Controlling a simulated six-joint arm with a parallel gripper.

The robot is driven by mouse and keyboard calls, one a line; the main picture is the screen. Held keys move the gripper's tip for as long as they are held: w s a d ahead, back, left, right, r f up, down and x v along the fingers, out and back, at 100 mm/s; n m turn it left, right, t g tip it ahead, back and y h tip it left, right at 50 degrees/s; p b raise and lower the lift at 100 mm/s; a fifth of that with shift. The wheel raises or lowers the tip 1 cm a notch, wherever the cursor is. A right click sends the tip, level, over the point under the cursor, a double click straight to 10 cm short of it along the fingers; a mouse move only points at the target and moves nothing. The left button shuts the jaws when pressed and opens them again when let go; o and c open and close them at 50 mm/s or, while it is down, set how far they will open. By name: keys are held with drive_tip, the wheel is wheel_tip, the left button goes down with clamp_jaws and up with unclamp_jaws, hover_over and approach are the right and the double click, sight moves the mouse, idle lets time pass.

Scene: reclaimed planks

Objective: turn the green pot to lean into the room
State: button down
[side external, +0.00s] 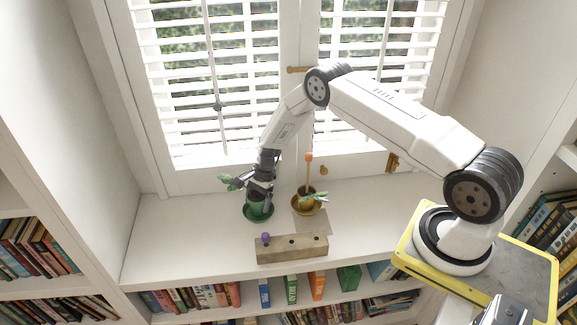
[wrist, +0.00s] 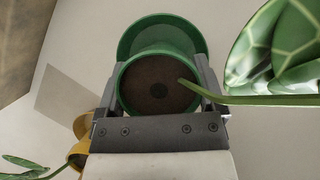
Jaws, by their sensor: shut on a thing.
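The green pot (side external: 262,201) stands on the windowsill near the window, at its green saucer (side external: 258,216). My gripper (side external: 258,192) reaches down onto the pot from above and partly hides it. In the wrist view, my gripper (wrist: 158,88) has one finger on each side of the green pot (wrist: 160,58) and is shut on it. Dark soil fills the pot, and the green saucer (wrist: 128,40) shows behind it. A single stem (wrist: 240,99) runs right to large patterned leaves (wrist: 275,50). In the side view the leaves (side external: 230,182) lean left.
A yellow pot (side external: 309,205) with a plant and an orange-topped stake (side external: 308,170) stands close on the right. In front lies a wooden block (side external: 291,248) with a purple knob (side external: 265,237). White shutters (side external: 210,80) stand behind. The sill's left part is clear.

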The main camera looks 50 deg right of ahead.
sight(259, 195)
drive_tip(key=shift+f, duration=0.15)
unclamp_jaws()
drive_tip(key=shift+v, duration=3.85)
